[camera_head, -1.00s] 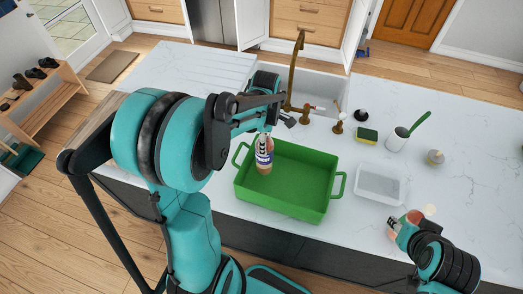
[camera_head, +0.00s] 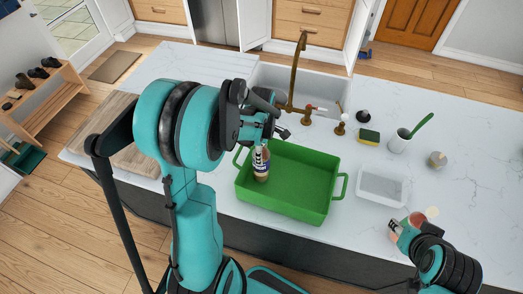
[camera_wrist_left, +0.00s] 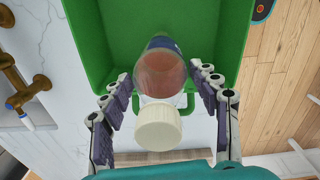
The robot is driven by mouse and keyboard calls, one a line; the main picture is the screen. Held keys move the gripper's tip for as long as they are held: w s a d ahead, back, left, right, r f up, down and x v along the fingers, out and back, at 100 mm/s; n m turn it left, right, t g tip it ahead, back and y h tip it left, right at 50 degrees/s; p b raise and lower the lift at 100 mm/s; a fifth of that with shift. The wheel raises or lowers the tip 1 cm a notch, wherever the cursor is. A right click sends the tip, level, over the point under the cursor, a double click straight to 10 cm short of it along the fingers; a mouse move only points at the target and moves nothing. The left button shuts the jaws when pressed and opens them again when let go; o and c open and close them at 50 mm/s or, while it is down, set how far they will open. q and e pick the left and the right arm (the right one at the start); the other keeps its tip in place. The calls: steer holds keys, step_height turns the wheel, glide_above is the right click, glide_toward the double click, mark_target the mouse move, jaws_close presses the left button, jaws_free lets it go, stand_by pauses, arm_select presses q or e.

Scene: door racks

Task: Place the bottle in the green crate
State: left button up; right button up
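The bottle (camera_head: 261,164), with a brown body, blue-and-white label and pale cap, is inside the left part of the green crate (camera_head: 310,176). It looks nearly upright; whether its base touches the crate floor is hidden. In the left wrist view the bottle (camera_wrist_left: 160,75) points its cream cap at the camera, with the crate (camera_wrist_left: 225,30) beyond. My left gripper (camera_wrist_left: 160,75) is open, its fingers on both sides of the bottle with visible gaps. In the head view the arm partly hides this gripper. My right gripper (camera_head: 397,229) is low at the right; its fingers are too small to judge.
A clear tray (camera_head: 382,186) stands right of the crate. A sink (camera_head: 325,90) with a brass faucet (camera_head: 296,75) lies behind it. A yellow-green sponge (camera_head: 368,137) and a white brush holder (camera_head: 398,141) are on the counter. A small reddish round thing (camera_head: 417,218) is beside my right gripper.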

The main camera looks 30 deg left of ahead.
arm_select(q)
steer(key=shift+o, duration=0.2)
step_height(320, 180, up, 12)
steer(key=shift+s+p, duration=0.1)
steer(key=shift+p, duration=0.7)
steer(key=shift+s+d+r+m, duration=0.1)
steer(key=shift+d+r+m, duration=0.1)
steer(key=shift+r+m, duration=0.1)
steer(key=s+d+r+m+t, duration=0.3)
steer(key=s+d+m+t, duration=0.4)
steer(key=m, duration=1.4)
steer(key=shift+s+d, duration=1.8)
steer(key=shift+d, duration=0.05)
